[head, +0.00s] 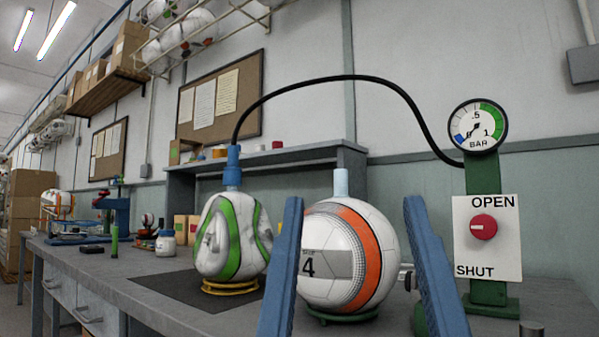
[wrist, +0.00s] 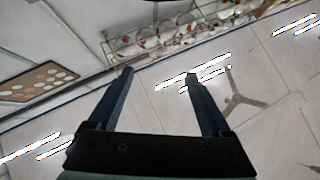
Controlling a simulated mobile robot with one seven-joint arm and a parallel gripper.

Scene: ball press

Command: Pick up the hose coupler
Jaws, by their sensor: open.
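The hose coupler (head: 233,157) is a blue cylinder at the end of a black hose (head: 345,78). It sits upright on the light blue stem of a dented white ball with green stripes (head: 230,238). My gripper (head: 353,200) is open, with its two blue fingers raised in front of a second ball, right of and lower than the coupler. The wrist view shows the same open, empty fingers (wrist: 160,73) pointing up toward the ceiling and wall racks; the coupler is not in that view.
The second white ball with an orange stripe (head: 340,255) has a bare light blue stem (head: 341,183). A green stand carries a pressure gauge (head: 478,126) and a red knob (head: 483,227) on an OPEN/SHUT plate. A grey shelf (head: 300,154) stands behind the balls.

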